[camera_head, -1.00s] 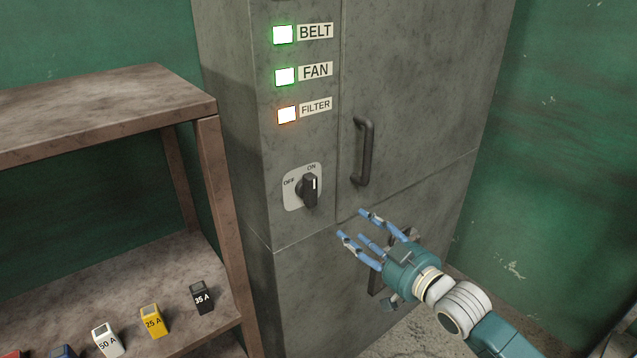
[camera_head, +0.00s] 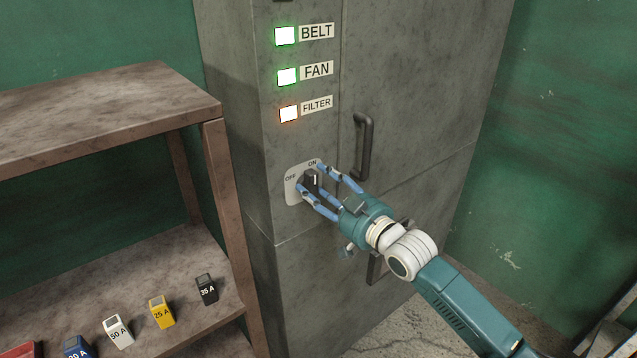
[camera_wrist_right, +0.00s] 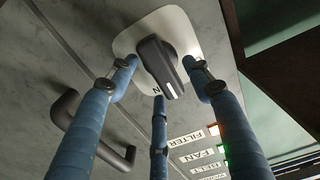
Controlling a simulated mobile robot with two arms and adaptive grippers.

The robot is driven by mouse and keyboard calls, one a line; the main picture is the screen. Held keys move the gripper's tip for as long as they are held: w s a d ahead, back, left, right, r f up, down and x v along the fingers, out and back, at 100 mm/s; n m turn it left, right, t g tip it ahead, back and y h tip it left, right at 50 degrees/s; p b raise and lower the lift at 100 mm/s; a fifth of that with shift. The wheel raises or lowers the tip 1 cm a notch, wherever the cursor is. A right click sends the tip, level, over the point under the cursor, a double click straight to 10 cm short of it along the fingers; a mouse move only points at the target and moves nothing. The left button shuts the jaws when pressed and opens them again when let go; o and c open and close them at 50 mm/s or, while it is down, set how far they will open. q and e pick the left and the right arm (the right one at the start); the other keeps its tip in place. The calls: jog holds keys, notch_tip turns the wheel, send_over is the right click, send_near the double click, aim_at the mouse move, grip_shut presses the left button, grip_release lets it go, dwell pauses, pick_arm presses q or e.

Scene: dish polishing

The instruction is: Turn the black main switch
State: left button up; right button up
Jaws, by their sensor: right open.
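The black main switch (camera_head: 311,181) sits on a pale plate (camera_head: 291,189) marked OFF and ON on the grey cabinet front. Its white mark points toward ON. My right gripper (camera_head: 312,180) is open, its blue fingers spread around the knob and partly covering it. In the right wrist view the black switch (camera_wrist_right: 160,68) lies between the fingers of the gripper (camera_wrist_right: 163,75), with gaps visible at both sides. My left gripper is not in view.
A dark door handle (camera_head: 363,146) stands out just right of the switch. BELT (camera_head: 285,36) and FAN (camera_head: 287,77) lamps glow green; the FILTER lamp (camera_head: 289,114) glows orange-white. A brown shelf (camera_head: 110,104) with several coloured fuses stands at the left.

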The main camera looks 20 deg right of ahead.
jog(key=shift+w, duration=0.1)
jog(key=shift+c, duration=0.8)
jog(key=c, duration=1)
